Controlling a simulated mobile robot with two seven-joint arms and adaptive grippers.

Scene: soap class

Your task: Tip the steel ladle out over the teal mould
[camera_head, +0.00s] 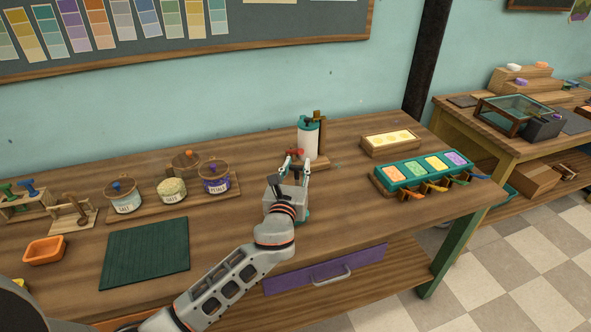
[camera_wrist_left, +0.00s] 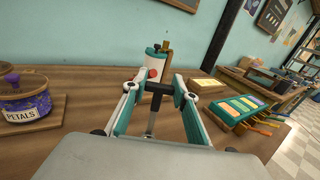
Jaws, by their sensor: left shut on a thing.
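My left gripper (camera_head: 297,161) is in front of a white canister with a teal lid (camera_head: 308,136). In the left wrist view its fingers (camera_wrist_left: 158,89) are shut on a dark handle, which I take to be the steel ladle's; a short steel shaft (camera_wrist_left: 150,123) shows below it. The ladle's bowl is hidden, so I cannot tell its contents or tilt. The teal mould (camera_head: 379,172) is to the right of the gripper, apart from it, with orange, green, yellow and purple cells; it also shows in the left wrist view (camera_wrist_left: 222,112). My right gripper is not in view.
The canister has a red knob (camera_wrist_left: 152,73) and stands close beyond the gripper. A wooden box with pale yellow contents (camera_head: 391,147) is behind the mould. Labelled jars (camera_head: 123,200), a dark green mat (camera_head: 146,252) and an orange tray (camera_head: 45,251) are at the left.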

